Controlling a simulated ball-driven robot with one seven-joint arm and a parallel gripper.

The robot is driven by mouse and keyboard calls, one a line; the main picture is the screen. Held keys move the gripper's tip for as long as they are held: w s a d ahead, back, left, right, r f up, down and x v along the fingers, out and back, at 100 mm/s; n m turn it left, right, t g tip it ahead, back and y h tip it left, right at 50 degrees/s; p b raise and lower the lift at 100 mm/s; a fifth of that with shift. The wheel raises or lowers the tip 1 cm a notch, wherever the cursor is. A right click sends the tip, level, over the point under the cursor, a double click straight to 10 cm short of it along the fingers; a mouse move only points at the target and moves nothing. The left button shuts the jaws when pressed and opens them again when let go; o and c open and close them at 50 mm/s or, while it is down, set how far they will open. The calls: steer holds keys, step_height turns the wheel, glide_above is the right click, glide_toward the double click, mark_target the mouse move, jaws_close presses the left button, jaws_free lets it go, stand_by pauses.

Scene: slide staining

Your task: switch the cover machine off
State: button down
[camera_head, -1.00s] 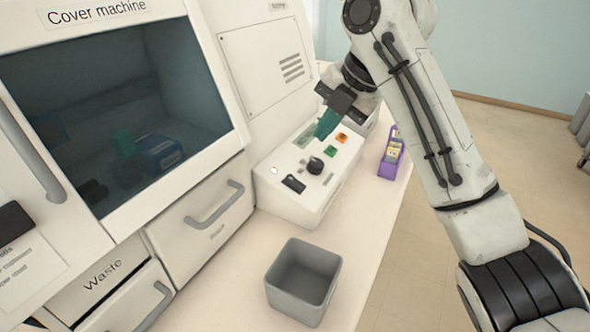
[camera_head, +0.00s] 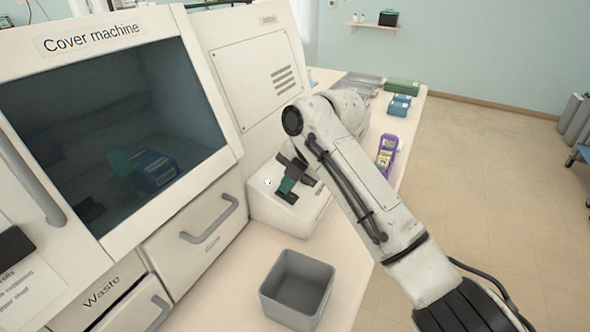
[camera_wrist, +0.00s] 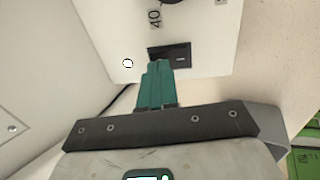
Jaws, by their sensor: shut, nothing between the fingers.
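The cover machine (camera_head: 215,130) is a white cabinet with a dark window. Its sloped control panel (camera_head: 262,206) juts out at the lower right. A black rocker switch (camera_wrist: 181,54) lies on this panel beside a small white round light (camera_wrist: 127,63); the switch also shows in the head view (camera_head: 287,197), partly behind my fingers. My gripper (camera_wrist: 158,64) has teal fingers, shut and empty, with the tips over the near edge of the switch. I cannot tell whether they touch it. My arm hides the panel's knob and coloured buttons in the head view.
A grey open bin (camera_head: 296,290) stands on the counter in front of the panel. A purple rack (camera_head: 387,155) stands right of my arm, with blue boxes (camera_head: 399,105) and a green box (camera_head: 402,87) farther back. A waste drawer (camera_head: 110,295) is at lower left.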

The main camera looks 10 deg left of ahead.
steer(key=shift+a+f, duration=0.1)
steer(key=shift+f, duration=0.1)
steer(key=shift+a+f, duration=0.1)
steer(key=shift+f, duration=0.1)
steer(key=shift+r, duration=0.1)
steer(key=shift+d, duration=0.2)
steer(key=shift+s+d, duration=0.2)
steer(key=shift+d, duration=0.4)
